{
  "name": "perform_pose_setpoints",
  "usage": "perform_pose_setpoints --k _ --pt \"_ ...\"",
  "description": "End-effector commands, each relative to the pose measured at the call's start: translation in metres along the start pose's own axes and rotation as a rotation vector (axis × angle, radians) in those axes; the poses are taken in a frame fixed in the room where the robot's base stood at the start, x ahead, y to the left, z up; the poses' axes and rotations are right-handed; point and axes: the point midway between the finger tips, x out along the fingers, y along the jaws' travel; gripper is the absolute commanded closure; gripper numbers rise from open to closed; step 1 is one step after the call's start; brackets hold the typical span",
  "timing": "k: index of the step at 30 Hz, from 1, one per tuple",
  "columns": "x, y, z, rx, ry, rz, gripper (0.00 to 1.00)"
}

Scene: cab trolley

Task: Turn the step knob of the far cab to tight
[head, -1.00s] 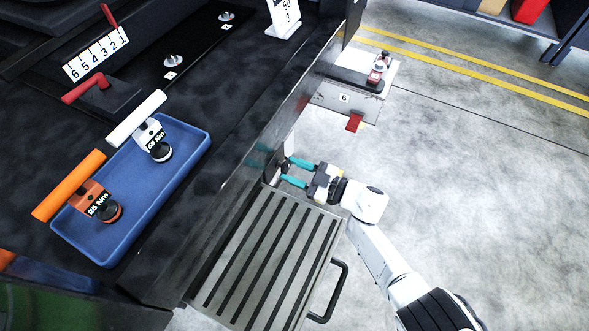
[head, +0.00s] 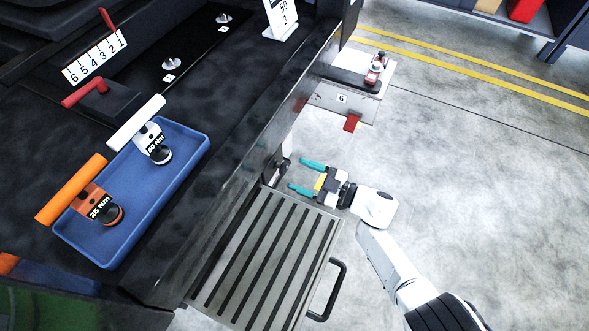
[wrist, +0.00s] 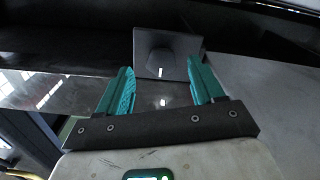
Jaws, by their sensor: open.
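A dark knob (wrist: 160,62) with a small white mark sits on a square grey plate (wrist: 182,45), straight ahead between my fingertips in the wrist view. In the head view a small dark knob (head: 285,164) shows on the cab side, just above the slatted step (head: 262,255). My gripper (head: 297,175) is open and empty, with its teal fingers pointing at the cab side. The fingertips are a little to the right of the knob and look apart from it. The wrist view also shows my gripper (wrist: 159,78) open. I cannot read the knob's setting.
The slatted step has a black handle (head: 338,290) on its right. A blue tray (head: 135,205) with a 25 Nm orange tool (head: 85,195) and a 50 Nm white tool (head: 145,130) lies on the dark top. A red pedal (head: 352,123) sticks out beyond. Floor at right is clear.

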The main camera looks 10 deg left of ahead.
Motion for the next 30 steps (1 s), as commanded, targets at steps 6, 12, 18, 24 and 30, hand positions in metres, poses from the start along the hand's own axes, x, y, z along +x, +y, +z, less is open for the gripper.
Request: perform_pose_setpoints --k 6,12,18,24,30 --pt "-0.044 0.002 -0.002 0.001 -0.002 0.003 0.33" --pt "-0.070 0.001 -0.001 0.001 -0.002 0.002 0.33" --pt "-0.077 0.000 0.000 0.001 -0.001 -0.001 0.33" --pt "-0.077 0.000 0.000 0.000 -0.001 -0.001 0.33" --pt "-0.077 0.000 0.000 0.000 0.000 -0.001 0.33"
